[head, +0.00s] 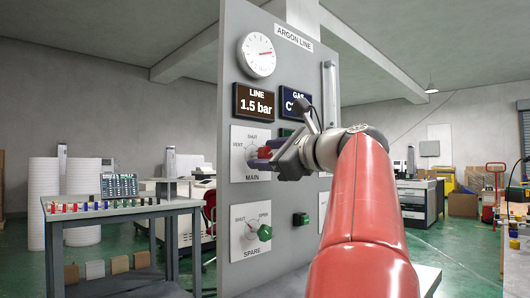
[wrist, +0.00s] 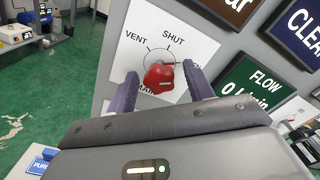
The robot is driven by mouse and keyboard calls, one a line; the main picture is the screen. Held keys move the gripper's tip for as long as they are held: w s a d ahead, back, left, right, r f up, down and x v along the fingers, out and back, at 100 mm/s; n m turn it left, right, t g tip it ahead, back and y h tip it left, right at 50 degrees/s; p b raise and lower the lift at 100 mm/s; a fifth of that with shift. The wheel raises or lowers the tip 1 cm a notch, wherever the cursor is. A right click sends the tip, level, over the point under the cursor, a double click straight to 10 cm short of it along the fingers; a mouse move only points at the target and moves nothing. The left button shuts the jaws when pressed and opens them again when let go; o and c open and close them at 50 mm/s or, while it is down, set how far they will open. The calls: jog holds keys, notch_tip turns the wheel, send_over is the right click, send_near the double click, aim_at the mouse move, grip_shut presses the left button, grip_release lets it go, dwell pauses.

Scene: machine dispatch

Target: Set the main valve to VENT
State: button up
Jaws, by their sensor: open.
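The main valve is a red knob (head: 251,153) on a white plate marked MAIN, on the grey ARGON LINE panel (head: 235,105). In the wrist view the red knob (wrist: 158,79) sits between VENT at left, SHUT at top and a partly hidden label at right. I cannot tell for sure which mark it points to. My gripper (head: 262,155) is at the knob. In the wrist view my gripper (wrist: 159,82) has its two purple fingers apart, one on each side of the knob. I cannot tell whether they touch it.
Below is a SPARE valve with a green knob (head: 264,232). Above are a round gauge (head: 259,55) and a LINE display (head: 255,101) reading 1.5 bar. A FLOW display (wrist: 250,87) is to the right. A table (head: 122,209) with small coloured items stands at left.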

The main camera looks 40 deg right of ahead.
jog(key=shift+w+a, duration=0.1)
jog(key=shift+w, duration=0.35)
jog(key=c, duration=1)
jog(key=shift+o, duration=0.2)
